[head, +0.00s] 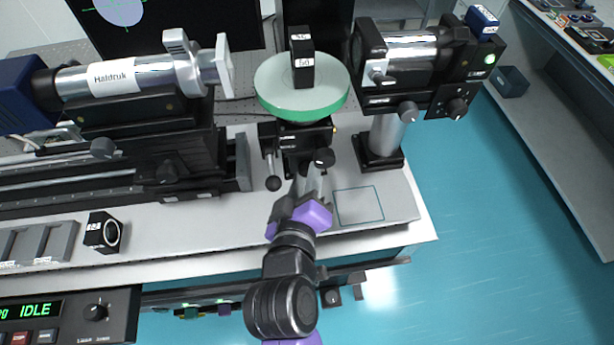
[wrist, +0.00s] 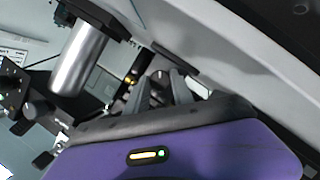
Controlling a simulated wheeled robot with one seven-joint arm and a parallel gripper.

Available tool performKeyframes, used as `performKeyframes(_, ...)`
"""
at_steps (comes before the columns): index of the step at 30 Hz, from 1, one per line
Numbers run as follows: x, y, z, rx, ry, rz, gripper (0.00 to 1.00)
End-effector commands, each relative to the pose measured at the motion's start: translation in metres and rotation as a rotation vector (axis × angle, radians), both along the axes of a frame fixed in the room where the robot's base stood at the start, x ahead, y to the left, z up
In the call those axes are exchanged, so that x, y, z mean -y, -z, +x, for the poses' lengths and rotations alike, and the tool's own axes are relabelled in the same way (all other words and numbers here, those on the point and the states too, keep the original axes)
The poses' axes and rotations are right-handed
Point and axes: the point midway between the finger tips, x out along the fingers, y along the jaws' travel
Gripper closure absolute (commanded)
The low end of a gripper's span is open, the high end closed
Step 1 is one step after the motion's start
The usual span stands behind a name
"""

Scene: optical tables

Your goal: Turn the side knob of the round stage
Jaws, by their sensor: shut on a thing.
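The round stage (head: 303,113) has a pale top and a green rim, with a black block (head: 302,68) standing on it. Its dark mount (head: 293,137) is below, and a dark side knob (head: 324,157) sticks out toward me. My gripper (head: 317,172) reaches up from the front and is shut on this knob. In the wrist view the fingers (wrist: 163,90) come together around a small dark part, mostly hidden between them. A lever with a dark ball end (head: 273,184) hangs just left of my gripper.
A laser-like tube on a rail (head: 115,80) stands left, and a camera unit on a silver post (head: 387,135) stands close on the right. A small black box (head: 103,233) sits at front left. The outlined square (head: 358,206) on the bench is empty.

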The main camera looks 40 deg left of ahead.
Motion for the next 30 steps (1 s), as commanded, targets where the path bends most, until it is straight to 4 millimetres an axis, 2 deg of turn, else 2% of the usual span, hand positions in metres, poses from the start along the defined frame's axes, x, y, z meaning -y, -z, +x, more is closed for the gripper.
performKeyframes(10, -0.0009, 0.0010, -0.0005, 0.102, -0.001, -0.085, 1.00)
performKeyframes(26, -0.0010, 0.0006, -0.0007, 0.118, -0.002, -0.100, 1.00)
performKeyframes(27, -0.0010, 0.0006, -0.0007, 0.118, -0.002, -0.100, 0.66)
performKeyframes(30, -0.0009, 0.0007, -0.0007, 0.118, -0.002, -0.100, 0.50)
